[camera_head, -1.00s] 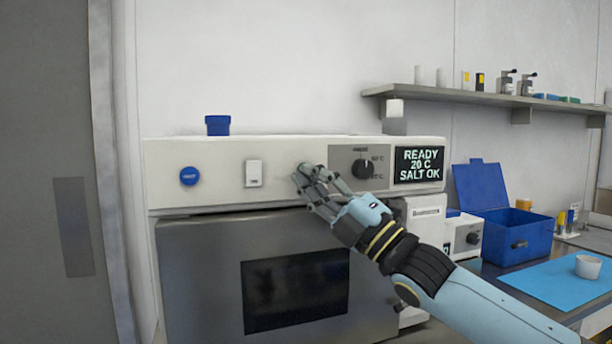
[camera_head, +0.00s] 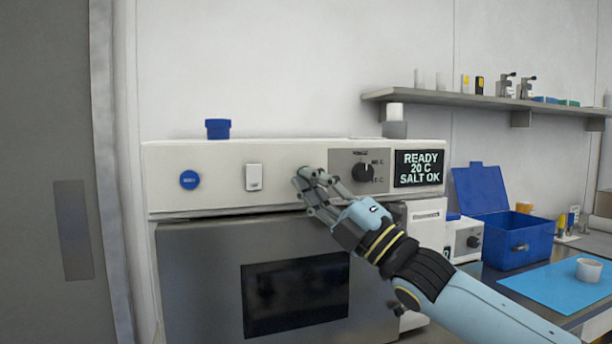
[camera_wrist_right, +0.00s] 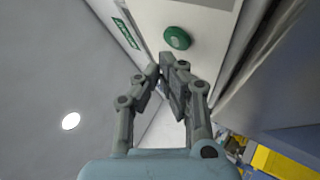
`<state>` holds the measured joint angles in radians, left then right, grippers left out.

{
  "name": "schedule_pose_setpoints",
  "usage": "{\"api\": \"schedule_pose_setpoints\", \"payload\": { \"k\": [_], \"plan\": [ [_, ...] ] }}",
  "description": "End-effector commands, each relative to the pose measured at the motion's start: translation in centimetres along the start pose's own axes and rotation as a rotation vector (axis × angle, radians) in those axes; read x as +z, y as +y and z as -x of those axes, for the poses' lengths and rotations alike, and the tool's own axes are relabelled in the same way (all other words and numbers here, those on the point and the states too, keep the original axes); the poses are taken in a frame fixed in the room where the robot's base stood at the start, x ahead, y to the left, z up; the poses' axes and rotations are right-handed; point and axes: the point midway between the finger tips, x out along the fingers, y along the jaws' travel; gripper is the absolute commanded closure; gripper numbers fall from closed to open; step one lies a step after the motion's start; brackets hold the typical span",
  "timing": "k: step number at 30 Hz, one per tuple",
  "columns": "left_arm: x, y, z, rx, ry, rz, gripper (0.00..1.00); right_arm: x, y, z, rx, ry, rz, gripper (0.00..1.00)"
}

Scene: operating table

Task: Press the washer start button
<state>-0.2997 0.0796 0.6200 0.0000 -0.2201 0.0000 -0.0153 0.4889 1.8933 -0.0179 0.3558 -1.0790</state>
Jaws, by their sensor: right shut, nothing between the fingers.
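The washer (camera_head: 290,187) has a white control panel above a grey door with a dark window. My right gripper (camera_head: 302,178) is shut and empty in front of the panel, left of the dial. In the right wrist view a round green button (camera_wrist_right: 177,37) sits on the white panel beside a green label (camera_wrist_right: 126,33). The shut fingertips (camera_wrist_right: 167,66) are just below the button in that picture; I cannot tell whether they touch the panel. The green button does not show in the head view, where my fingers cover that part of the panel. My left gripper is not in view.
The panel also has a blue button (camera_head: 189,180), a white switch (camera_head: 254,177), a black dial (camera_head: 363,172) and a display (camera_head: 419,168) reading READY 20 C SALT OK. A blue box (camera_head: 512,240) and a blue mat (camera_head: 556,282) are on the right.

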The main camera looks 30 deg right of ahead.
Motion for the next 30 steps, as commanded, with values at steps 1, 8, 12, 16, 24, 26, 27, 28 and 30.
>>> {"api": "schedule_pose_setpoints", "payload": {
  "k": [1, 8, 12, 16, 24, 26, 27, 28, 30],
  "plan": [
    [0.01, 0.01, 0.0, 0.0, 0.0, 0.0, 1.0, 0.0, 0.0, 0.0, 0.0, 0.0, 0.0, 1.0],
    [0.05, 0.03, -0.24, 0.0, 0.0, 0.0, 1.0, 0.13, -0.18, -0.16, 0.0, 0.0, 0.0, 1.0],
    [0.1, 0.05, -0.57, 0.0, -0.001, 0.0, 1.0, 0.37, -0.4, -0.51, 0.001, 0.0, 0.001, 1.0],
    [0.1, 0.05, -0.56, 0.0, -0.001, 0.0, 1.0, 0.43, -0.42, -0.61, 0.0, 0.0, 0.0, 1.0],
    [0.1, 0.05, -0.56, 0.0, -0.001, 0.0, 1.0, 0.44, -0.41, -0.62, 0.0, 0.0, 0.0, 1.0],
    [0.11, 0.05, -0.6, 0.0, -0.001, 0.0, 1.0, 0.45, -0.44, -0.64, 0.0, 0.0, 0.0, 1.0],
    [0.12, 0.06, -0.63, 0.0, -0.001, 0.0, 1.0, 0.47, -0.46, -0.66, 0.0, 0.0, 0.0, 1.0],
    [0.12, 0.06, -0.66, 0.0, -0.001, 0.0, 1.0, 0.48, -0.48, -0.68, 0.0, 0.0, 0.0, 1.0],
    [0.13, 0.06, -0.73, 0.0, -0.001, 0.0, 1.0, 0.52, -0.53, -0.74, 0.0, 0.0, 0.0, 1.0]
  ]
}}
